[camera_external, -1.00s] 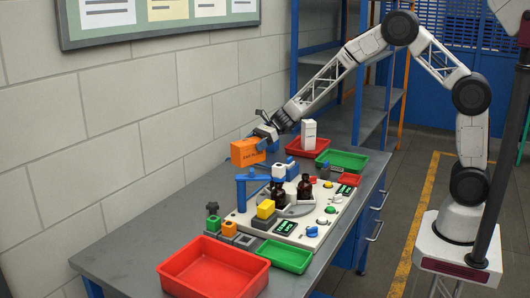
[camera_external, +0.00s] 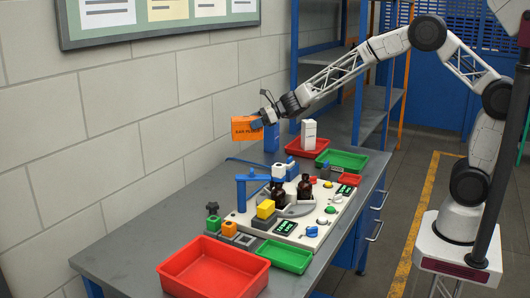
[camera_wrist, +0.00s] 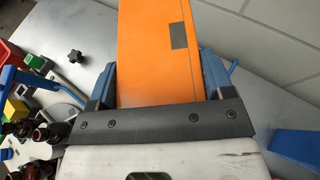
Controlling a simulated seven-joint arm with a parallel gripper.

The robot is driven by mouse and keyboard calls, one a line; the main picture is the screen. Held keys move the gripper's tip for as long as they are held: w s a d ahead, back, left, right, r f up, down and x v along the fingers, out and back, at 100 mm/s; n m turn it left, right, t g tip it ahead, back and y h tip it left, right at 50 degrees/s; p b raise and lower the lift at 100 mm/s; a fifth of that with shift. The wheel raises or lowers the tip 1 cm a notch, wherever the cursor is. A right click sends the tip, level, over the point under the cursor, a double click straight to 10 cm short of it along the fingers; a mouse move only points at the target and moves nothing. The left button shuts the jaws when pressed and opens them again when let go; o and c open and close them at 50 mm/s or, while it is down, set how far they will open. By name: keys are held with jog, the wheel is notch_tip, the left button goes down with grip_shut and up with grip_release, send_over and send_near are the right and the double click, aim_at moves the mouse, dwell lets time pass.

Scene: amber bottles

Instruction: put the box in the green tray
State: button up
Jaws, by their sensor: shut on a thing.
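An orange box (camera_external: 245,129) is held in my gripper (camera_external: 258,122), above the table near the wall. In the wrist view the orange box (camera_wrist: 158,50) sits between the blue fingers of my gripper (camera_wrist: 160,78), which are shut on it. One green tray (camera_external: 287,257) lies at the front of the table, right of a large red tray. Another green tray (camera_external: 342,160) lies at the back right. Both look empty and are well apart from the box.
A white panel with amber bottles (camera_external: 305,187), knobs and a blue post (camera_external: 241,194) stands mid-table. A blue box (camera_external: 271,138) stands behind my gripper. A white box (camera_external: 308,134) stands in the back red tray (camera_external: 295,147). The large front red tray (camera_external: 212,272) is empty.

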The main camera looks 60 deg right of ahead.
aim_at(254, 113)
jog(key=d+r+m+h, duration=0.1)
jog(key=d+r+m+t+h, duration=0.1)
jog(key=shift+s+d+t, duration=0.1)
jog(key=shift+d+t, duration=0.2)
jog(key=shift+d, duration=0.1)
jog(key=s+d+f+m+h, duration=0.1)
jog(key=s+d+f, duration=0.2)
jog(key=s+d, duration=0.65)
jog(key=s+d+f+m+h, duration=0.1)
jog(key=s+d+f, duration=0.4)
jog(key=d, duration=0.8)
jog(key=s+f+n+g+y, duration=0.1)
jog(key=s+f+n+y, duration=0.1)
jog(key=s, duration=1.5)
jog(key=s+a+f+n+g+y, duration=0.1)
jog(key=s+f+n+y, duration=0.1)
jog(key=s, duration=1.5)
jog(key=shift+s+a+f+n+g+y, duration=0.15)
jog(key=shift+s+f+n+g+y, duration=0.2)
jog(key=shift+n+y, duration=0.35)
jog(key=w+d, duration=0.2)
jog(key=w, duration=0.5)
jog(key=w+d+f, duration=0.1)
jog(key=w+d, duration=0.2)
jog(key=w, duration=0.5)
jog(key=shift+f, duration=0.25)
